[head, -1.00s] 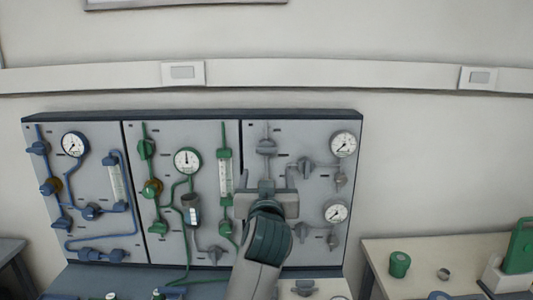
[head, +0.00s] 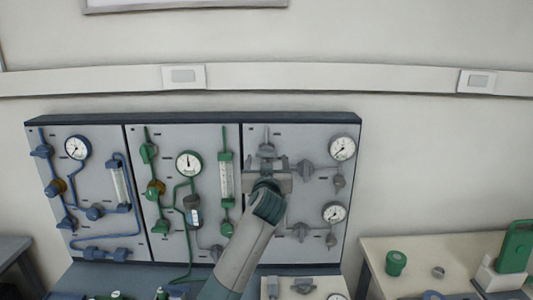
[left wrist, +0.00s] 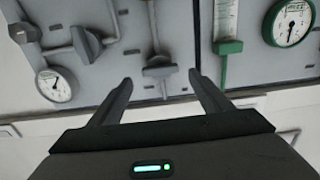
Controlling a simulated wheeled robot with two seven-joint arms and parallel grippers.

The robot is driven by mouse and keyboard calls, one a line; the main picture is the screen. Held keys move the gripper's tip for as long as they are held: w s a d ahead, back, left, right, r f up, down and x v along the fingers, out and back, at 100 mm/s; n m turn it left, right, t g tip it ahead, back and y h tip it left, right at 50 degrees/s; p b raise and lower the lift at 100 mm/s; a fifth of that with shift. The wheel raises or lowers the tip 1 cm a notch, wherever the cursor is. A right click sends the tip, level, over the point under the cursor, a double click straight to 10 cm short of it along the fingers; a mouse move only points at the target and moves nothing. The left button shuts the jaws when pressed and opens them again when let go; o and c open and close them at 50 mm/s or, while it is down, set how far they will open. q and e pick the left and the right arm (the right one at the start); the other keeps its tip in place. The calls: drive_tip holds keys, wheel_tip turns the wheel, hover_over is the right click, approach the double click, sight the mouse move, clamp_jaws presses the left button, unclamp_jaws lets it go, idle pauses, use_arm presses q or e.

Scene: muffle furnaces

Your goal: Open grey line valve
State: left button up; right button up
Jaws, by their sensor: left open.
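The grey line panel is the right-hand section of the valve board. Its upper grey valve (head: 266,150) sits near the panel's top, on a vertical grey pipe. My left gripper (head: 267,163) is open, just below this valve in the head view and partly covering the pipe. In the left wrist view, which looks upside down, the grey valve (left wrist: 160,70) appears between and slightly beyond the two open fingertips (left wrist: 160,82). No contact is visible. Another grey valve (head: 307,167) is to the right. My right gripper is not in view.
Two grey-panel gauges (head: 342,148) are at the right. The green line's flow tube (head: 226,178) stands close on the left, and blue piping is farther left. A side table (head: 410,245) with a green cup (head: 396,263) is at right.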

sight(266, 154)
use_arm(q)
drive_tip(key=shift+w+p, duration=0.45)
drive_tip(key=shift+w, duration=1.4)
drive_tip(key=c, duration=1)
